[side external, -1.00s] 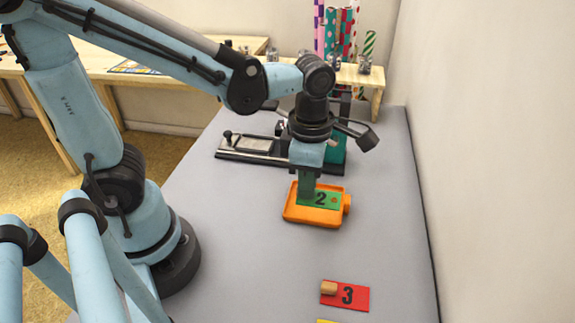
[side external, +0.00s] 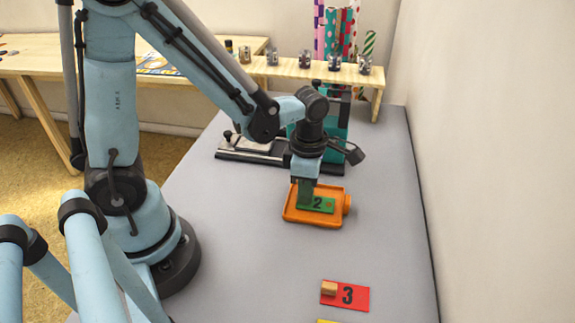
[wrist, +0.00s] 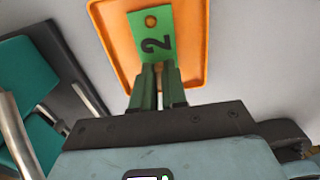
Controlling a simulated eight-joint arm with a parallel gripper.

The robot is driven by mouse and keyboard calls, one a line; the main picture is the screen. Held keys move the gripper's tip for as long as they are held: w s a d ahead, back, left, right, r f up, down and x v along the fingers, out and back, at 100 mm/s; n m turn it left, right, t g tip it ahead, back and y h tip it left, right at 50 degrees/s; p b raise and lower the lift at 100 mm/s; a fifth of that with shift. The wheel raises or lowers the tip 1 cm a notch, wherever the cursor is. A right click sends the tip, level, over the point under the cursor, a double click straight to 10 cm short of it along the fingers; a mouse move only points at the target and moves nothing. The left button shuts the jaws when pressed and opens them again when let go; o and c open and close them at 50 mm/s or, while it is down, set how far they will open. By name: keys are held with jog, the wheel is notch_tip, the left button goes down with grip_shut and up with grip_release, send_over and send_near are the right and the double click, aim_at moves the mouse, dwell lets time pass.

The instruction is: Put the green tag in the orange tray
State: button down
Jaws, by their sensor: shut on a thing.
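The green tag (side external: 322,206) is marked with a black 2 and has an orange-brown round spot near one end. It is at the orange tray (side external: 297,217), over or inside its floor; I cannot tell whether it touches the floor. My gripper (side external: 305,197) is shut on the end of the tag, pointing down inside the tray outline. In the wrist view the green fingers (wrist: 160,88) are close together at the tag's (wrist: 153,32) near end. The tray (wrist: 118,35) surrounds the tag in that view. The held end of the tag is hidden by the fingers.
A yellow edge (side external: 327,321) shows at the bottom. A metal and teal device (side external: 252,149) stands behind the tray. The grey table right of the tray is clear.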

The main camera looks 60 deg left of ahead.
jog(key=c, duration=1.2)
grip_release()
jog(key=shift+f, duration=0.1)
jog(key=shift+o, duration=0.2)
notch_tip(320, 180, up, 13)
jog(key=s+a+m+t, duration=0.2)
jog(key=m+t, duration=0.5)
jog(key=m, duration=2)
jog(key=shift+a+f, duration=0.2)
jog(key=shift+a, duration=0.2)
jog(key=shift+s, duration=0.1)
